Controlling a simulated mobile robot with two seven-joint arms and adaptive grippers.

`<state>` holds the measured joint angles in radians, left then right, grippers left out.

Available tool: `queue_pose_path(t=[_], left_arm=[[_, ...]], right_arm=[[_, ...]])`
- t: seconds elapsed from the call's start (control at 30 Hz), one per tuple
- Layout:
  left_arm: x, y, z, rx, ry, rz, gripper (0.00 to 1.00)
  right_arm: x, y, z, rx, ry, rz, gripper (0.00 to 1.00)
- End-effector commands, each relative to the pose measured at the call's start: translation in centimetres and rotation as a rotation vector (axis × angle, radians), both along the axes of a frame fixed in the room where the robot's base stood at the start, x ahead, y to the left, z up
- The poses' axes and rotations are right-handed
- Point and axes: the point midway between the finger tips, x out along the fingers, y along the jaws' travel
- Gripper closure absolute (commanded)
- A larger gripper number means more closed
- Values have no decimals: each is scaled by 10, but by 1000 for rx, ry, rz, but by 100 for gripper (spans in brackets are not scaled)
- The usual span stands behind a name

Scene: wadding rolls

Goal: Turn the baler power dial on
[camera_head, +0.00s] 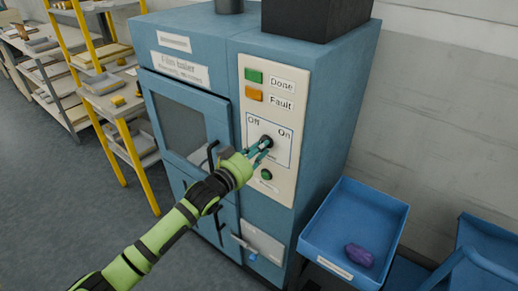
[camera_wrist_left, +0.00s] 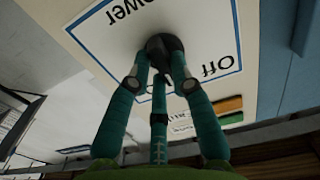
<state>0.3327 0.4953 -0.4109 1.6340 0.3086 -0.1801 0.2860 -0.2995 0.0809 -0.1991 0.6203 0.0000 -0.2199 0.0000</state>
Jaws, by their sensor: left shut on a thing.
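The blue baler (camera_head: 200,90) carries a cream control panel (camera_head: 287,82) with a black power dial (camera_head: 266,141) between the words Off and On. The dial also shows in the left wrist view (camera_wrist_left: 165,46). My left gripper (camera_head: 262,147) has its teal fingers shut on the dial, and in the left wrist view its fingertips (camera_wrist_left: 160,62) meet around the knob. The dial's pointer is hidden by the fingers, so I cannot tell which way it is set. My right gripper is not in view.
A green Done lamp (camera_head: 254,75), an orange Fault lamp (camera_head: 254,94) and a green button (camera_head: 267,174) share the panel. A blue tray (camera_head: 330,222) with a purple item (camera_head: 359,255) stands at right. Yellow-framed shelves (camera_head: 104,90) stand at left. Grey floor is clear at lower left.

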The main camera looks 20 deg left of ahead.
Motion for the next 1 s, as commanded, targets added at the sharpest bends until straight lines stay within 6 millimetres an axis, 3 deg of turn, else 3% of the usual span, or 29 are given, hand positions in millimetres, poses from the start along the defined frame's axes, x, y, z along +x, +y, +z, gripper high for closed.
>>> queue_pose_path(t=[0.6,1.0], left_arm=[[1,1,-2,530,-193,1,100],[1,1,-3,727,-265,0,100]], right_arm=[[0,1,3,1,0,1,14],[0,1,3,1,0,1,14]])
